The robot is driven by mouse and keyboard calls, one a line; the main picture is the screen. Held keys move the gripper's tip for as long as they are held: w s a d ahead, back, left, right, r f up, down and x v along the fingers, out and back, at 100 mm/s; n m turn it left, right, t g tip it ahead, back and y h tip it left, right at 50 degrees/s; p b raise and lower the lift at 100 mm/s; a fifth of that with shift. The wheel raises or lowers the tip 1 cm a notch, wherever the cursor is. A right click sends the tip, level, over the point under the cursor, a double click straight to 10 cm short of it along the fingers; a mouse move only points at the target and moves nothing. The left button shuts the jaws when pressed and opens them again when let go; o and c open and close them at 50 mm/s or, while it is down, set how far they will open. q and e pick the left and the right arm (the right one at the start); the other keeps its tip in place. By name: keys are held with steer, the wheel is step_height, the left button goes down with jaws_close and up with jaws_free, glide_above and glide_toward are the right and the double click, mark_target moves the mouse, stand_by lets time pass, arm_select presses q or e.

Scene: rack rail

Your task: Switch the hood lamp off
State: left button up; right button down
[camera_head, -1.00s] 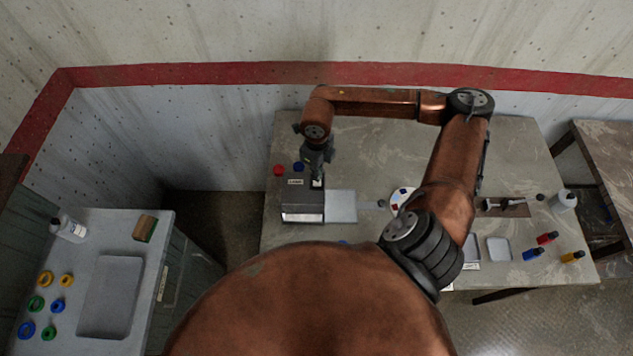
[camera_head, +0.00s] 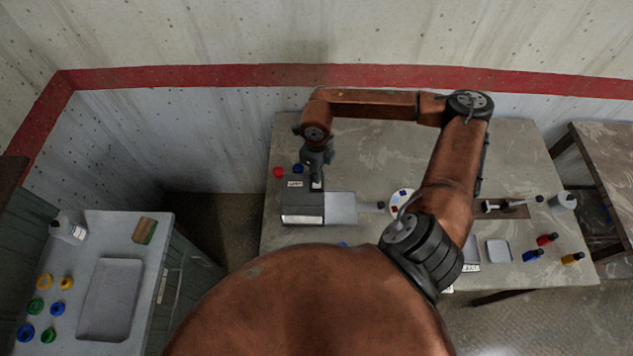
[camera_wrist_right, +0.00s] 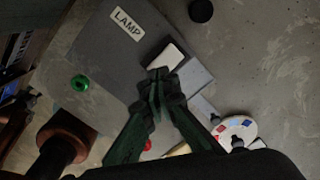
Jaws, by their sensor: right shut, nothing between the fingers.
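The hood lamp (camera_head: 302,207) is a dark grey box on the table, with a pale strip along its front and a LAMP label on top. The label (camera_wrist_right: 127,24) reads clearly in the right wrist view. A pale switch plate (camera_wrist_right: 169,57) lies beside the label. My right gripper (camera_head: 317,178) points down over the switch side of the hood. In the right wrist view its fingertips (camera_wrist_right: 160,77) are together and empty, overlapping the plate's edge; I cannot tell whether they touch it. Whether the lamp is lit is unclear. My left gripper is not in view.
A round palette (camera_head: 401,199) and small bottles (camera_head: 547,239) are farther right. A side cabinet (camera_head: 160,232) stands left across a gap.

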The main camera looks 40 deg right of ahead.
mark_target(317, 185)
steer(key=shift+f+b, duration=1.35)
steer(key=shift+f, duration=0.2)
stand_by(0.9)
steer(key=shift+r+p, duration=0.4)
steer(key=shift+r, duration=0.4)
steer(key=shift+r+p, duration=1.15)
steer(key=shift+r, duration=1.6)
